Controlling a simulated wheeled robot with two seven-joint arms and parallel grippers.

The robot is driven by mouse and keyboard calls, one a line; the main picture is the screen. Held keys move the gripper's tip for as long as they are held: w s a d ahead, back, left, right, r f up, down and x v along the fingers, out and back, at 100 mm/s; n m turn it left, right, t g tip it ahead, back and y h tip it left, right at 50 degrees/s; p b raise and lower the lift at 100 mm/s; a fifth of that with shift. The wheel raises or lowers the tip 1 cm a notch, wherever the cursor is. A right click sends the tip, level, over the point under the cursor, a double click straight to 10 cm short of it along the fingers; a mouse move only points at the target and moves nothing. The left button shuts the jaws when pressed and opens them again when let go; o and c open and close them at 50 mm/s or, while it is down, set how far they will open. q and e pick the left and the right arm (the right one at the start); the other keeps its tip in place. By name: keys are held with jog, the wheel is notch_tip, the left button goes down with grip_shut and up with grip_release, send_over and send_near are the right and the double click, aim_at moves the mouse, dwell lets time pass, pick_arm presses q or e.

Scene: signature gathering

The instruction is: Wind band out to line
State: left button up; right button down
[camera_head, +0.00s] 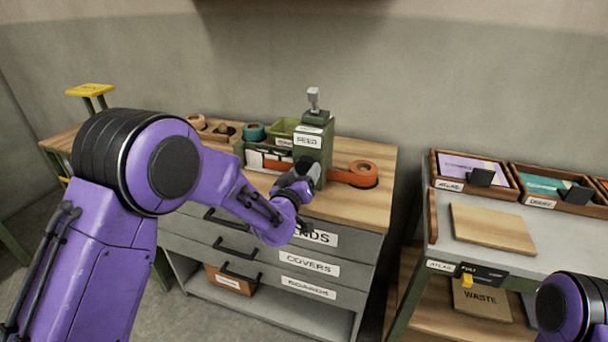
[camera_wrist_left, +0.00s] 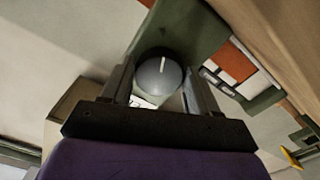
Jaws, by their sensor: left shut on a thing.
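A green band feeder (camera_head: 312,148) with a white label and a grey lever on top stands on the wooden top of a grey drawer cabinet. A roll of orange band (camera_head: 363,169) sits to its right, with a strip running to the feeder. More orange band (camera_head: 277,165) shows left of the feeder, over a white plate. My left gripper (camera_head: 306,181) is at the feeder's front. In the left wrist view its fingers are shut on a round grey knob (camera_wrist_left: 158,78) with a white pointer line. The line for the band cannot be made out. My right gripper is out of frame.
Tape rolls (camera_head: 253,131) and a green bin (camera_head: 286,128) stand behind and left of the feeder. A grey bench (camera_head: 520,235) at right holds wooden trays and a board (camera_head: 492,228). A gap separates it from the cabinet.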

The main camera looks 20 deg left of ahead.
pick_arm(q)
jog(key=o, duration=1)
jog(key=s+b, duration=0.1)
jog(key=s, duration=0.9)
jog(key=shift+s+a+b, duration=0.15)
jog(key=shift+s+b, duration=0.15)
jog(key=shift+b, duration=0.1)
jog(key=s+a+f+n+g+y, duration=0.1)
jog(key=s+a+f+g, duration=0.3)
jog(key=f, duration=0.5)
jog(key=s+a+f+g+y, duration=0.1)
jog(key=s+f+g, duration=0.1)
jog(key=s+f, duration=0.5)
jog(key=s+a+f+n+g+y, duration=0.1)
jog(key=s+a+f+g, duration=0.3)
jog(key=f, duration=0.6)
jog(key=s+f+g, duration=0.1)
jog(key=s+f, duration=0.2)
jog(key=s, duration=0.4)
jog(key=s+a+f+g, duration=0.1)
jog(key=s+f+g, duration=0.1)
jog(key=s+f, duration=0.2)
jog(key=s+f+g+y, duration=0.1)
jog(key=s+f, duration=0.2)
jog(key=s, duration=0.6)
jog(key=shift+s+a+f+g, duration=0.2)
jog(key=shift+s+f+g, duration=0.15)
jog(key=shift+f+g, duration=0.05)
